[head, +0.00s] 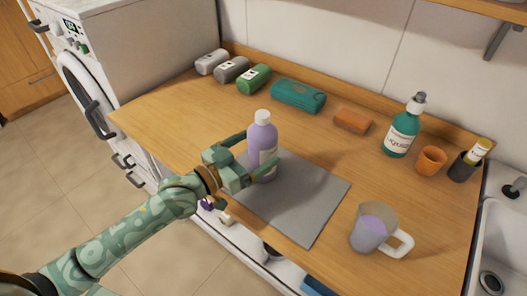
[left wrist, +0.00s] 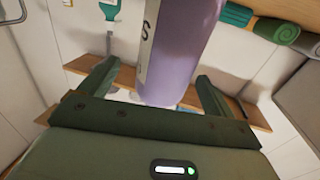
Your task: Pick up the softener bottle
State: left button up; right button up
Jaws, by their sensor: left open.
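The softener bottle appears to be the purple bottle (head: 262,136) with a white cap, standing upright on the back left part of a grey mat (head: 300,205). My left gripper (head: 260,153) is open, with one finger on each side of the bottle's body. In the left wrist view the purple bottle (left wrist: 180,50) rises between the two spread fingers, with part of its label showing. I cannot tell whether either finger touches it. The gripper hides part of the bottle's lower left side. My right gripper is not in view.
A grey cup with a white handle (head: 370,228) stands front right. A green bottle (head: 403,130), an orange cup (head: 430,160) and a dark holder (head: 463,165) stand right. Rolled towels (head: 254,79), a teal pack (head: 298,96) and an orange block (head: 352,121) line the back.

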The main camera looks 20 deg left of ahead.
pick_arm(q)
jog(key=w, duration=0.1)
jog(key=w+d+b, duration=0.1)
jog(key=w, duration=0.1)
jog(key=w+f, duration=0.1)
jog(key=shift+w+d+f+b, duration=0.1)
jog(key=shift+w+d+b, duration=0.1)
jog(key=shift+d+b, duration=0.15)
jog(key=shift+w+d, duration=0.25)
jog(key=shift+w, duration=0.05)
jog(key=shift+s, duration=0.1)
jog(key=shift+c, duration=0.7)
jog(key=c, duration=1)
jog(key=shift+c, duration=1.3)
jog(key=shift+r, duration=0.3)
